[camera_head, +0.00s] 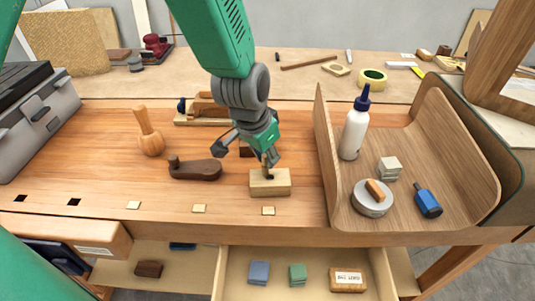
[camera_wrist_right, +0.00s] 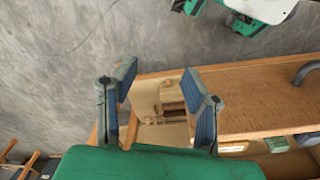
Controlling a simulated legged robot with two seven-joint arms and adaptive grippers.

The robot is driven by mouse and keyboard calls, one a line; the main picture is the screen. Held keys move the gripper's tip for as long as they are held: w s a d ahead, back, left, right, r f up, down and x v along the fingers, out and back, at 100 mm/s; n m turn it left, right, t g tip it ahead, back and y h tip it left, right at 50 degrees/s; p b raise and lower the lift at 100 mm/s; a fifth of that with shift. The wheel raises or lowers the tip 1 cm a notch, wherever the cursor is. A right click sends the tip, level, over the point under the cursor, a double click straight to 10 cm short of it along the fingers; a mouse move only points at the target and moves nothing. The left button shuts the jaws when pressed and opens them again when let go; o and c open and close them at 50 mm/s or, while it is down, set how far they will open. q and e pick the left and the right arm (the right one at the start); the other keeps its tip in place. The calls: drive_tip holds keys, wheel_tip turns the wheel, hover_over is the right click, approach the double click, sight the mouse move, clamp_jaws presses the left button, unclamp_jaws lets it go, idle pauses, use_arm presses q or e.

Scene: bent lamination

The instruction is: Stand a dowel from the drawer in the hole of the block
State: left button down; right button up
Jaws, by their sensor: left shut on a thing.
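The pale wooden block (camera_head: 278,186) sits on the bench top near its front edge, with a dark hole area on its upper face. My left gripper (camera_head: 268,165) points down right over the block, its fingertips at the hole. It is shut on a thin piece, likely a dowel, which the fingers mostly hide; I cannot tell how deep it is in the hole. The open drawer (camera_head: 318,254) is below the bench front. My right gripper (camera_wrist_right: 160,90) is open and empty in the right wrist view, with a compartment holding small wooden pieces (camera_wrist_right: 172,105) visible beyond it.
The drawer holds a blue block (camera_head: 259,272) and green block (camera_head: 297,274).

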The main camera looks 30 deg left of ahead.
use_arm(q)
drive_tip(key=shift+d, duration=0.5)
drive_tip(key=shift+d+r, duration=0.15)
drive_tip(key=shift+d, duration=0.6)
drive_tip(key=shift+a, duration=0.7)
drive_tip(key=shift+a+f, duration=0.2)
drive_tip(key=shift+a, duration=0.4)
drive_tip(key=shift+d+r+p, duration=0.15)
drive_tip(key=shift+d+p, duration=0.15)
drive_tip(key=shift+d, duration=0.3)
drive_tip(key=shift+a, duration=0.7)
drive_tip(key=shift+d, duration=1.05)
drive_tip(key=shift+a+p, duration=0.15)
drive_tip(key=shift+p, duration=0.2)
use_arm(e)
drive_tip(key=shift+d+r, duration=0.35)
drive_tip(key=shift+r, duration=0.2)
use_arm(q)
drive_tip(key=shift+d, duration=0.35)
use_arm(e)
drive_tip(key=shift+d+f, duration=0.1)
drive_tip(key=shift+d, duration=0.2)
